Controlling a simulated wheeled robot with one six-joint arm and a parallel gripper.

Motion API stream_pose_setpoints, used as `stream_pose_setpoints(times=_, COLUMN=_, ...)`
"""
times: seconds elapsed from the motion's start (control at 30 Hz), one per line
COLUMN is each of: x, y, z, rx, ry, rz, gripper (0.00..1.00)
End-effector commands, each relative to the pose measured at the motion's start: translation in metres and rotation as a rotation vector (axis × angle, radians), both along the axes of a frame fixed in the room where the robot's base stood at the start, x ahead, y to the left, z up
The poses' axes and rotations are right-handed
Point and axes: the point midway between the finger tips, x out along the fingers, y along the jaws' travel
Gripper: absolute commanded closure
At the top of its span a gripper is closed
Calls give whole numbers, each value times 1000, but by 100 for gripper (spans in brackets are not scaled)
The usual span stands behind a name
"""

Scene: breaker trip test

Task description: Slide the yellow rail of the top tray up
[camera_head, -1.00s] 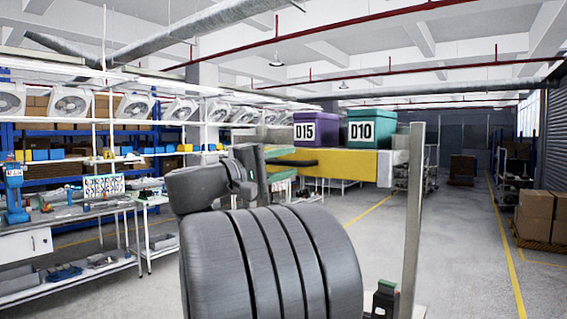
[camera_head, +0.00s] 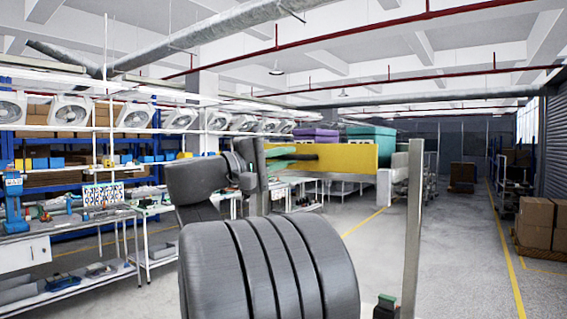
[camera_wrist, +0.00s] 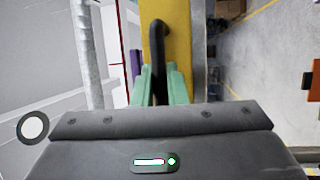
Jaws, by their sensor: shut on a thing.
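The yellow rail (camera_head: 350,158) runs across the front of the top tray in the head view, standing in front of the boxes' lower parts. It also shows in the wrist view (camera_wrist: 180,45), with a black curved handle (camera_wrist: 158,35) on it. My gripper (camera_wrist: 160,82) has green fingers, shut on the black handle. In the head view my gripper (camera_head: 290,154) is at the rail's left end, partly hidden by my own arm. The tray's floor is hidden behind the rail.
A purple box (camera_head: 316,132) and a teal box (camera_head: 371,132) stand behind the rail, their labels hidden. A grey upright post (camera_head: 414,220) stands at right. Workbenches (camera_head: 70,225) are at left; clear floor and cartons (camera_head: 536,215) are at right.

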Motion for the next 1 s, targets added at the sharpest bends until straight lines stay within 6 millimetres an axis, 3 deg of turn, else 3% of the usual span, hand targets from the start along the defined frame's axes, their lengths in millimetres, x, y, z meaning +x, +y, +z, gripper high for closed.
stream_pose_setpoints(times=0.07, x=-2, y=0, z=7, rx=-4, ry=-13, rz=3, gripper=100)
stream_pose_setpoints(times=0.1, x=-2, y=0, z=7, rx=-5, ry=-14, rz=4, gripper=86)
stream_pose_setpoints(times=0.2, x=-2, y=0, z=7, rx=-4, ry=-13, rz=3, gripper=66)
stream_pose_setpoints(times=0.63, x=-5, y=8, z=1, rx=-2, ry=-9, rz=3, gripper=66)
stream_pose_setpoints(times=1.0, x=-39, y=65, z=-11, rx=-1, ry=-10, rz=8, gripper=66)
